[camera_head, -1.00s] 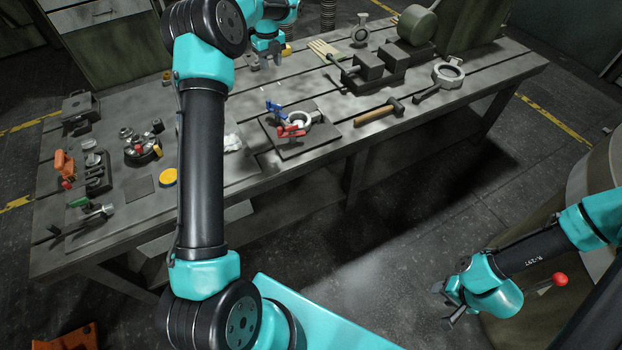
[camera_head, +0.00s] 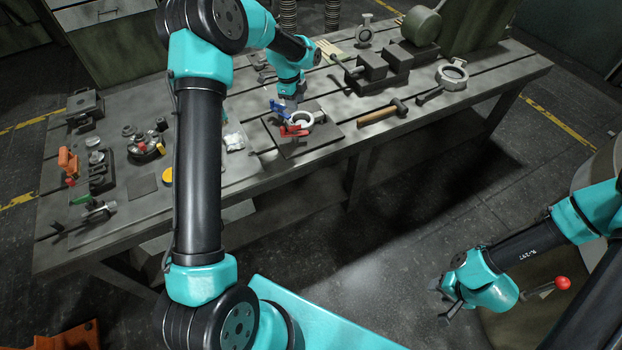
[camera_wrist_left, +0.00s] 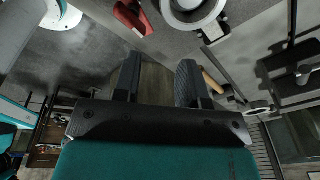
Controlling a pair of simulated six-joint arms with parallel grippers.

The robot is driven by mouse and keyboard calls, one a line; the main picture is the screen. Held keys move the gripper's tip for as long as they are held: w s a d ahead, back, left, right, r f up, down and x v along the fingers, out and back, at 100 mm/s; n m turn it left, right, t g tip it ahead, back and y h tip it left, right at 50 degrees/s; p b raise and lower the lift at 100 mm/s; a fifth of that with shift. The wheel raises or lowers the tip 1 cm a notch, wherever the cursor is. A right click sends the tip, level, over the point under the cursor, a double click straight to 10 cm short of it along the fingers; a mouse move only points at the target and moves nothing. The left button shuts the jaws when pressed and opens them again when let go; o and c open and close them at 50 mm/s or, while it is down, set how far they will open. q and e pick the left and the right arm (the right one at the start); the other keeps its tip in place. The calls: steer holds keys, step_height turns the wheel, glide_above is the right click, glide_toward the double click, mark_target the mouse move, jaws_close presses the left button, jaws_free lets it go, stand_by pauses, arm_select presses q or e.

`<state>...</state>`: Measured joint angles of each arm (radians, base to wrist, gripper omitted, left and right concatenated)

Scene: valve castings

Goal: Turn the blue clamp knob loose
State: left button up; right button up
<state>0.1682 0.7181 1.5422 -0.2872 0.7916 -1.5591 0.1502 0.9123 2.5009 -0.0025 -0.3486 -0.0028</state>
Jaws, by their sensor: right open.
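The blue clamp knob (camera_head: 280,108) is on the left side of a fixture with a pale ring-shaped casting (camera_head: 301,119) and a red clamp knob (camera_head: 292,131). My left gripper (camera_head: 289,101) is right beside and above the blue knob; I cannot tell whether it touches it. In the left wrist view the two dark fingers (camera_wrist_left: 158,80) stand apart with a gap between them. That view shows the red knob (camera_wrist_left: 132,17) and part of the casting (camera_wrist_left: 190,8), but no blue knob. My right gripper (camera_head: 446,301) is open and empty, off the bench above the floor.
The fixture sits on a dark square plate (camera_head: 325,136). A hammer (camera_head: 382,112) and another ring casting (camera_head: 453,75) lie to the right. Vise-like blocks (camera_head: 372,67) stand behind. Small parts (camera_head: 144,145) lie to the left. The bench's front edge is close by.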

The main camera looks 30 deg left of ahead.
arm_select(q)
steer(key=s+d+f+n, duration=0.2)
steer(key=f, duration=0.1)
steer(key=s+d+f+n, duration=0.2)
steer(key=s+d+f, duration=0.1)
steer(key=s+d+f+n+h, duration=0.1)
steer(key=s+d+f, duration=0.1)
steer(key=d, duration=0.1)
steer(key=shift+s+d+f+n, duration=0.2)
steer(key=shift+s+f+n, duration=0.1)
steer(key=shift+f+n, duration=0.1)
steer(key=s+d+f+n+h, duration=0.1)
steer(key=s+d+f+n, duration=0.4)
steer(key=s+d+f, duration=0.1)
steer(key=shift+s+f, duration=0.7)
steer(key=shift+s, duration=0.45)
steer(key=shift+s, duration=0.1)
